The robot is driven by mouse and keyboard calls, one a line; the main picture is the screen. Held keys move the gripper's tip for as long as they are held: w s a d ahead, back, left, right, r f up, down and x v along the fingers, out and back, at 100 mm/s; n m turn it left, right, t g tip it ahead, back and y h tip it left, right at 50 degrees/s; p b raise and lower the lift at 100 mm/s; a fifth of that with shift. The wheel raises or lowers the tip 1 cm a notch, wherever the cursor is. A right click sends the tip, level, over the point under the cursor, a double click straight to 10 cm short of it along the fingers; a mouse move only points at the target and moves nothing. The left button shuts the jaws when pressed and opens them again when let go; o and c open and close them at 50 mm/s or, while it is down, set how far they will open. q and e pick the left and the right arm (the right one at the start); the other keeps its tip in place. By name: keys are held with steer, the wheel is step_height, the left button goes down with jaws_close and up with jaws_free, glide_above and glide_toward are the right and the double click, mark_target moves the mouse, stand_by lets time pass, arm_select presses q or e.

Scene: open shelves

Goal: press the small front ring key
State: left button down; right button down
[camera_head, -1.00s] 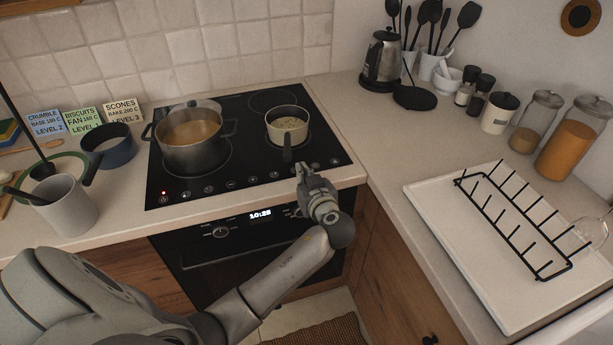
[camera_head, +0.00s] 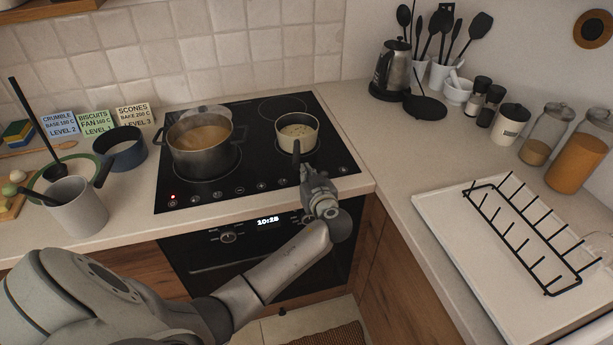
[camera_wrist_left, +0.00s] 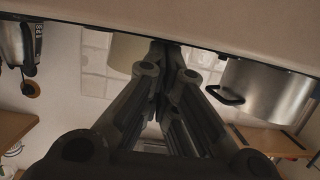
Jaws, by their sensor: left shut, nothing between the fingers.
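The black glass hob (camera_head: 255,165) has a row of small touch keys (camera_head: 240,190) along its front edge, with a red light at the left end. My left gripper (camera_head: 304,170) is shut and empty, over the front right of the hob by the end of the small pan's handle. It hides part of the key row, and I cannot tell whether it touches the glass. The small front ring key cannot be told apart from the other keys. In the left wrist view the shut fingers (camera_wrist_left: 168,62) point toward the hob edge. My right gripper is not in view.
A large pot (camera_head: 203,147) stands on the left of the hob. A small pan (camera_head: 297,135) stands at the right, its handle toward my gripper. The oven (camera_head: 235,262) is below. A drying rack (camera_head: 525,235) sits on the right counter.

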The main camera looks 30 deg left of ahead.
arm_select(q)
steer(key=shift+s+f+b, duration=0.1)
steer(key=shift+f+b, duration=0.55)
steer(key=shift+b, duration=0.05)
steer(key=shift+d, duration=0.1)
steer(key=shift+s+f, duration=0.15)
steer(key=r+v, duration=0.1)
steer(key=v, duration=0.7)
steer(key=shift+w, duration=0.25)
steer(key=shift+r, duration=0.15)
stand_by(1.3)
